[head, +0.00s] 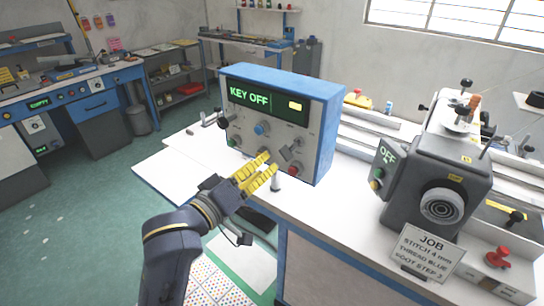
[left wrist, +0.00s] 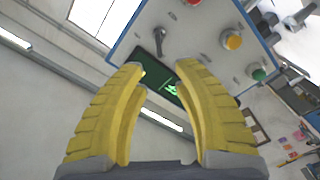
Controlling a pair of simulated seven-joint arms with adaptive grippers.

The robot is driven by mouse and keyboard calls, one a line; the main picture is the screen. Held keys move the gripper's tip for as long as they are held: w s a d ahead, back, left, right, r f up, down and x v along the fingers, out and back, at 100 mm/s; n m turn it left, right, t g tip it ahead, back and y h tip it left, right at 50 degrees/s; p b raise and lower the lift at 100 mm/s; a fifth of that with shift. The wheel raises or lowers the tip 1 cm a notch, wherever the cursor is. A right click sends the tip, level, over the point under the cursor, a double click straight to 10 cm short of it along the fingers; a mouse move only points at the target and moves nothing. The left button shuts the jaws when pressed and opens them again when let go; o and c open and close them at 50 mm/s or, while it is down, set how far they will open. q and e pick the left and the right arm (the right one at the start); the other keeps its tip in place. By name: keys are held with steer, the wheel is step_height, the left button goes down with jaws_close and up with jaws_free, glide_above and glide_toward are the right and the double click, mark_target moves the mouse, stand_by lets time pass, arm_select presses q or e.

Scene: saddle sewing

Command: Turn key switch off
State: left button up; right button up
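The control box (head: 263,118) is grey with a blue shell and stands on the white bench. Its dark display (head: 262,98) reads "KEY OFF" in green, beside a yellow patch. A grey lever-like handle, apparently the key switch (head: 290,152), sticks out at the panel's lower right; it also shows in the left wrist view (left wrist: 159,40), just beyond the fingertips. My left gripper (head: 271,162) has yellow fingers in front of the panel's lower part. In the left wrist view the fingers (left wrist: 162,68) are apart with nothing between them. My right gripper is in neither view.
A red button (head: 293,170) and a blue knob (head: 261,128) sit near the handle on the panel. The grey sewing machine (head: 440,165), its small screen reading "OFF", stands to the right behind a job sign (head: 428,250). White bench top (head: 335,212) between them is clear.

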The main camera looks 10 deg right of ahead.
arm_select(q)
steer(key=shift+v, duration=1.65)
